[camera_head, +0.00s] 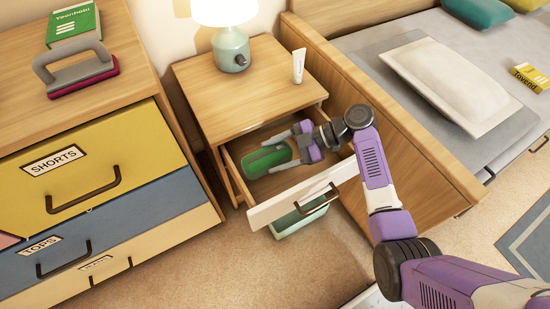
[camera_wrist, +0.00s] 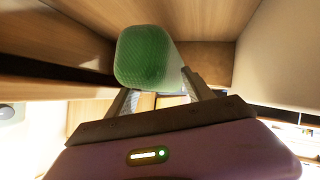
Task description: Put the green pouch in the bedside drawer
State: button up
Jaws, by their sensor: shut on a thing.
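The green pouch (camera_head: 266,160) is in the open bedside drawer (camera_head: 305,193), or just above its floor; I cannot tell whether it touches the bottom. My gripper (camera_head: 285,149) reaches into the drawer from the right, its fingers shut on the pouch. In the wrist view the pouch (camera_wrist: 143,57) stands out beyond the fingers (camera_wrist: 158,92), with wooden drawer walls around it. The nightstand (camera_head: 240,92) is light wood, and its drawer is pulled out towards the front.
A lamp (camera_head: 232,50) and a white tube (camera_head: 299,66) stand on the nightstand. The bed's wooden side (camera_head: 370,105) is close to my arm at the right. A dresser (camera_head: 90,190) with labelled drawers stands at the left. A mint bin (camera_head: 290,222) is below the drawer front.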

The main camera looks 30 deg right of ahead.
jog(key=shift+f, duration=0.7)
jog(key=shift+f, duration=0.1)
jog(key=shift+f+b, duration=0.3)
jog(key=shift+b, duration=0.2)
jog(key=shift+f, duration=0.25)
jog(key=o, duration=1.5)
jog(key=shift+r, duration=0.1)
jog(key=shift+r+p, duration=0.35)
jog(key=shift+r, duration=0.15)
jog(key=p+v, duration=0.2)
jog(key=v, duration=1)
